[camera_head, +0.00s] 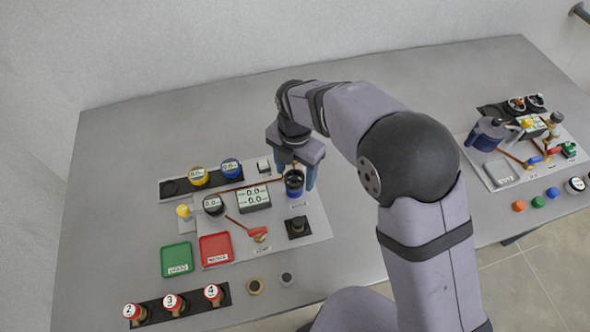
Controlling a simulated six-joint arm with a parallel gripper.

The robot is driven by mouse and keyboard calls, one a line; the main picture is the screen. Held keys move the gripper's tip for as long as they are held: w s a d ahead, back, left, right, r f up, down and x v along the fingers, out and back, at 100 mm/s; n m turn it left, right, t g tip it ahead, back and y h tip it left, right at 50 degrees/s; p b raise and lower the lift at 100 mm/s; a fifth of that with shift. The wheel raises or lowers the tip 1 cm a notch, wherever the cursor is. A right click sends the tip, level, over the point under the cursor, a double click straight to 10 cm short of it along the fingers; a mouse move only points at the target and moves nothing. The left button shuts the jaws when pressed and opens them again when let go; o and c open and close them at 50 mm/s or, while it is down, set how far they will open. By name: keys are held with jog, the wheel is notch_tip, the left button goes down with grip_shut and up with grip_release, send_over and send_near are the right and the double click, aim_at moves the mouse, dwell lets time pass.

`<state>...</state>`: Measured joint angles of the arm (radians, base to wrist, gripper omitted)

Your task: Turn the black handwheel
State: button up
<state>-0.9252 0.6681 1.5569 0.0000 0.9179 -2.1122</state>
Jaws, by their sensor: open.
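My gripper (297,176) is open, pointing down over the right back part of the light grey panel (315,222). Its blue fingers stand on either side of a dark round part with a blue body (294,190). I cannot tell whether they touch it. A black knob on a black square base (297,227) sits on the panel just in front of it. Both are small and dark, and I cannot tell for certain which is the black handwheel. The gripper partly hides the back of the dark blue part.
A display box (253,198), a gauge (213,205) and a red-handled valve (258,234) stand left of my gripper. Green (177,260) and red (215,249) trays lie front left. A second panel (500,178) is at right. The table's left side is clear.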

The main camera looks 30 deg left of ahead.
jog(key=shift+f, duration=0.15)
jog(key=shift+c, duration=0.3)
jog(key=c, duration=1)
jog(key=shift+m, duration=0.3)
